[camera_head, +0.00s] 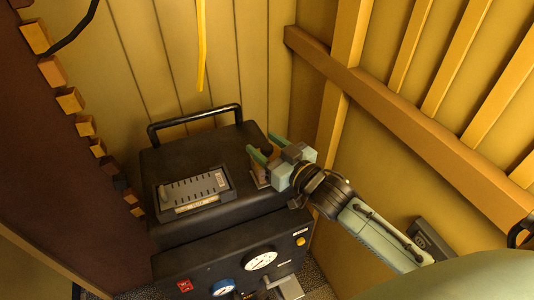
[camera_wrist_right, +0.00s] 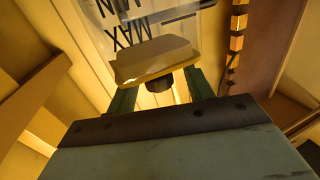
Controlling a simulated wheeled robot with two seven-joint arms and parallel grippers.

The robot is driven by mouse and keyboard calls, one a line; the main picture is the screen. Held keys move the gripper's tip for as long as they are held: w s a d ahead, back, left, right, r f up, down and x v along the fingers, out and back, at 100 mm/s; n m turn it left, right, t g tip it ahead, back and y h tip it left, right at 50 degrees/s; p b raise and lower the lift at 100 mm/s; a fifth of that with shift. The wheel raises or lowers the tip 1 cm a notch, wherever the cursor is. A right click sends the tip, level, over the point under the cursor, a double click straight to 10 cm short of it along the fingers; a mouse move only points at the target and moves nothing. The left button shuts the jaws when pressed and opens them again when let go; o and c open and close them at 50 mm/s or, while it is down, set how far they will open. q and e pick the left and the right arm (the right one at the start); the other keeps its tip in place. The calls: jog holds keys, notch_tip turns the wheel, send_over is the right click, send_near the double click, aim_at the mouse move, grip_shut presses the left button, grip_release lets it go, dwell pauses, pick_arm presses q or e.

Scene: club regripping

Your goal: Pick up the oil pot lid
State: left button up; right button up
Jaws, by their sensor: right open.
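My right gripper (camera_head: 263,147) is open at the right rear of a black machine's top, with its two green fingers pointing left. A small brownish object (camera_head: 267,167) stands on the machine top close to the fingers, partly hidden by the gripper. In the right wrist view, a tan, flat, round-cornered piece (camera_wrist_right: 155,60) with a short dark stub (camera_wrist_right: 160,79) shows ahead of and between the fingers. It may be the oil pot lid, but I cannot tell for sure. I cannot tell whether a finger touches it. My left gripper is not in view.
The black machine (camera_head: 165,245) has a rear handle (camera_head: 195,118), a slotted panel (camera_head: 195,190) and front gauges (camera_head: 260,260). A yellow strap (camera_head: 202,45) hangs behind it. Wooden walls and a beam (camera_head: 400,115) stand close on the right, and a brick edge (camera_head: 70,100) on the left.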

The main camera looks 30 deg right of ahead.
jog(key=c, duration=1.1)
